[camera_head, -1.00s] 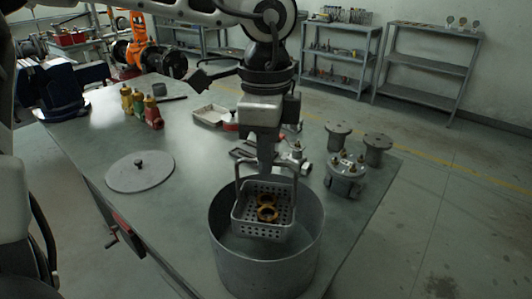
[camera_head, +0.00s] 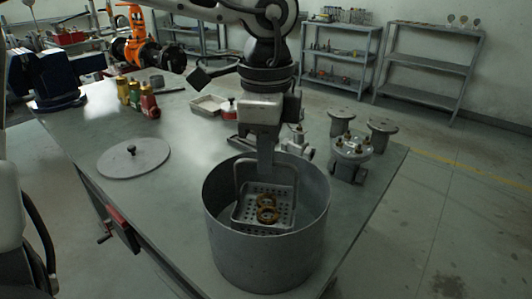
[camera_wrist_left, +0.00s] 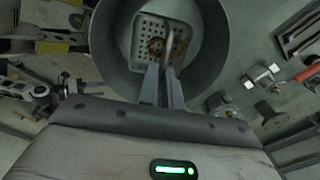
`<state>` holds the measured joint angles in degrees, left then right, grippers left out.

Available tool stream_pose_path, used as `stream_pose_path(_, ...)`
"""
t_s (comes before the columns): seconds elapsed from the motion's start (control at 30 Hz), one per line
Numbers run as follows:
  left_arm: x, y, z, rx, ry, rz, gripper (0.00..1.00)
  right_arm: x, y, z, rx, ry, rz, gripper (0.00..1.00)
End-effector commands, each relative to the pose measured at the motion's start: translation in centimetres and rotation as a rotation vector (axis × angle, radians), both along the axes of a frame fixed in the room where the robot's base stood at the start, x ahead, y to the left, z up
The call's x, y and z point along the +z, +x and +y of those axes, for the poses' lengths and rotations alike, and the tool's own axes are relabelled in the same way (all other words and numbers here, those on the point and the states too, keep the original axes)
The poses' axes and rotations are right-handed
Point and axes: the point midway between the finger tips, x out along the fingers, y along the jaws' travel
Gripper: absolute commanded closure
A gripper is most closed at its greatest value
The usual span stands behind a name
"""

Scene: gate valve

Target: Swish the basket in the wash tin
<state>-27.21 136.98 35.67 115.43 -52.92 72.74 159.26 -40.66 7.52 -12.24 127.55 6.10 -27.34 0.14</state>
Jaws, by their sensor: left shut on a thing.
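The wash tin (camera_head: 265,255) is a large round grey metal tub near the front edge of the bench. The perforated metal basket (camera_head: 284,212) is down inside it, below the rim, with brass-coloured rings (camera_head: 267,208) lying in it. My left gripper (camera_head: 266,172) points down over the tin and is shut on the basket's handle. In the left wrist view its fingers (camera_wrist_left: 162,88) close on the handle, with the basket (camera_wrist_left: 150,32) inside the tin's wall (camera_wrist_left: 215,50). I cannot tell whether the basket touches the tin's floor. My right gripper is not in view.
A round lid (camera_head: 133,158) lies left of the tin. A flanged valve body (camera_head: 350,158) stands to the right. The bench between lid and tin is clear.

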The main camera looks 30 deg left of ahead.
Motion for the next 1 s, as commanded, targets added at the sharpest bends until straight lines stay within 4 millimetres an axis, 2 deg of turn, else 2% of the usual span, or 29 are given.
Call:
stream_pose_path(0.03, -0.6, 0.0, 0.0, 0.0, 0.001, -0.002, 1.0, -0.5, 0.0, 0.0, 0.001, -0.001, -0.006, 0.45)
stream_pose_path(0.5, -3.2, 0.0, 0.0, -0.001, 0.0, -0.002, 1.0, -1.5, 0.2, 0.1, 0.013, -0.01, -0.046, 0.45)
stream_pose_path(1.0, -3.7, 0.0, 0.0, 0.0, -0.001, -0.001, 1.0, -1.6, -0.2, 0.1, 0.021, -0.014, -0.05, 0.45)
